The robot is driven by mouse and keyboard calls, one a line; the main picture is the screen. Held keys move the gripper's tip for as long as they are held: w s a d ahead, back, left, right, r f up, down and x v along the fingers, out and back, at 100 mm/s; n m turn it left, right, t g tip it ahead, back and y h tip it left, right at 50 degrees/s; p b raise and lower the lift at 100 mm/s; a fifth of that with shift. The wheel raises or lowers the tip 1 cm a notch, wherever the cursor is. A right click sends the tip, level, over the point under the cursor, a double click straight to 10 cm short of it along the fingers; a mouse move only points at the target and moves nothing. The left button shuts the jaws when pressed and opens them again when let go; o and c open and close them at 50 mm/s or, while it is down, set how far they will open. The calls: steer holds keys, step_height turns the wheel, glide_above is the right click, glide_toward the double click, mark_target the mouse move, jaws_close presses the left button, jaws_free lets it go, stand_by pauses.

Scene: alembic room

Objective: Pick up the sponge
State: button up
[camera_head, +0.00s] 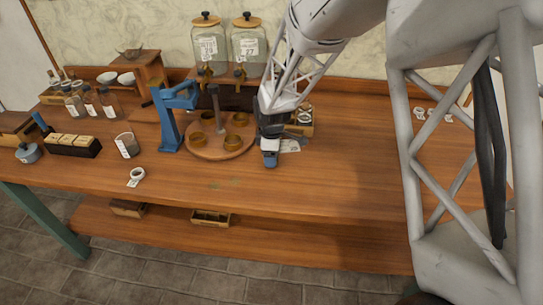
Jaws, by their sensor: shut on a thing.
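My gripper (270,158) points down over the middle of the wooden table, just right of the round wooden stand. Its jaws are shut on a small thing. The held thing is too small and too covered by the fingers to make out. I cannot clearly pick out a sponge anywhere in this view. A bluish part shows at the gripper's tip, and I cannot tell whether it is finger or held thing. I also cannot tell whether the tip touches the table.
The round stand (241,146) with brass cups and a blue press (170,122) stand left of my gripper. A tape roll (136,176) lies near the front. The table's right half is mostly clear.

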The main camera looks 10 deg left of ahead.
steer(key=shift+r, duration=0.45)
step_height(320, 180, up, 2)
steer(key=shift+r, duration=0.1)
steer(key=s+d, duration=0.2)
steer(key=s, duration=0.3)
steer(key=s+d, duration=0.2)
steer(key=s, duration=0.3)
steer(key=s+d+r, duration=0.1)
steer(key=s+d, duration=0.1)
steer(key=s, duration=0.2)
steer(key=shift+s+d, duration=0.1)
steer(key=shift+s, duration=0.3)
steer(key=o, duration=0.4)
steer(key=shift+c, duration=1.4)
steer(key=a+m, duration=0.1)
steer(key=a, duration=0.2)
steer(key=w+a+r+m, duration=0.1)
steer(key=a+m, duration=0.1)
steer(key=a, duration=0.2)
steer(key=w+a+m, duration=0.1)
steer(key=a, duration=0.3)
steer(key=shift+w+a+r+m, duration=0.1)
steer(key=shift+w+r+m, duration=0.2)
steer(key=shift+r, duration=0.1)
steer(key=a+r+m, duration=0.1)
steer(key=a+m, duration=0.3)
steer(key=a, duration=0.6)
steer(key=shift+a+r, duration=0.15)
steer(key=shift+a, duration=0.1)
